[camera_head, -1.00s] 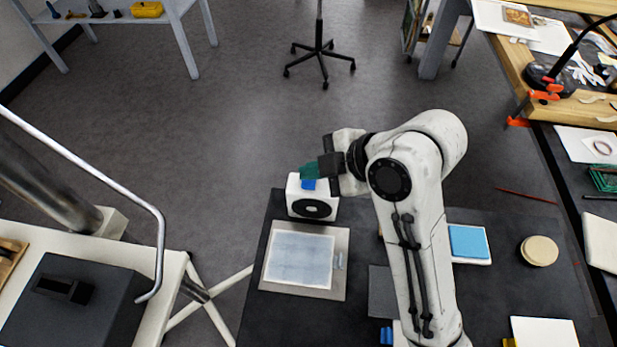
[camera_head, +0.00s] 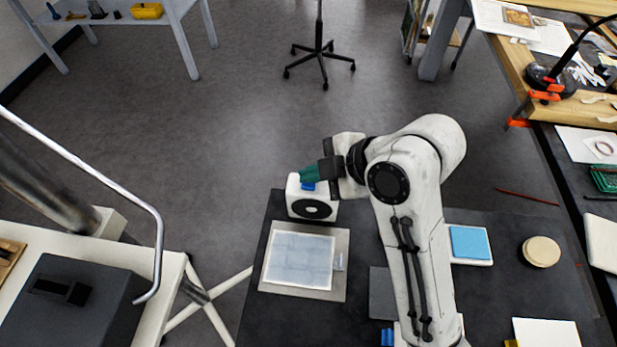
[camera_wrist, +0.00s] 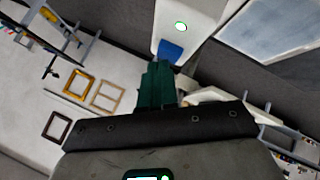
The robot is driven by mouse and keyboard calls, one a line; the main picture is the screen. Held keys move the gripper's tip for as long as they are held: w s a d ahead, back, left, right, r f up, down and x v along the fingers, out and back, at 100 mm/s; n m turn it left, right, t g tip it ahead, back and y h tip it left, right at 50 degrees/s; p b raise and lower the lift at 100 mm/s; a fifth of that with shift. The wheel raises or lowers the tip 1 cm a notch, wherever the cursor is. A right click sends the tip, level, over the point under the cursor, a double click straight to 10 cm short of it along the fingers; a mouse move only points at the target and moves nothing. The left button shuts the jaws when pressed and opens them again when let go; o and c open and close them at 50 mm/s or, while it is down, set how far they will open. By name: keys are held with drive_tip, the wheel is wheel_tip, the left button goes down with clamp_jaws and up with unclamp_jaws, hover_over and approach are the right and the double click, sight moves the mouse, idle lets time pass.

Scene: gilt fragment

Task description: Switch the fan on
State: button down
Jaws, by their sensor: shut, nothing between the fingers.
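The fan (camera_head: 312,208) is a small white box with a round black grille, upright at the far left corner of the dark bench. A blue switch (camera_head: 308,186) sits on its top; the wrist view also shows the blue switch (camera_wrist: 170,50) and a green-lit round spot (camera_wrist: 181,27) on the white fan body (camera_wrist: 200,12). My gripper (camera_head: 303,175) has green fingers, shut and empty, at the fan's top beside the switch. In the wrist view the fingertips (camera_wrist: 160,66) are right at the switch's near edge; I cannot tell whether they touch it.
A framed pale sheet (camera_head: 300,262) lies on the bench in front of the fan. A blue pad (camera_head: 469,242) and a round cream disc (camera_head: 541,251) lie to the right of my arm. Open floor lies behind the fan.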

sight(313, 185)
drive_tip(key=shift+r+p, duration=0.4)
drive_tip(key=shift+r, duration=0.2)
wheel_tip(313, 185, up, 6)
drive_tip(key=p, duration=0.5)
idle(0.5)
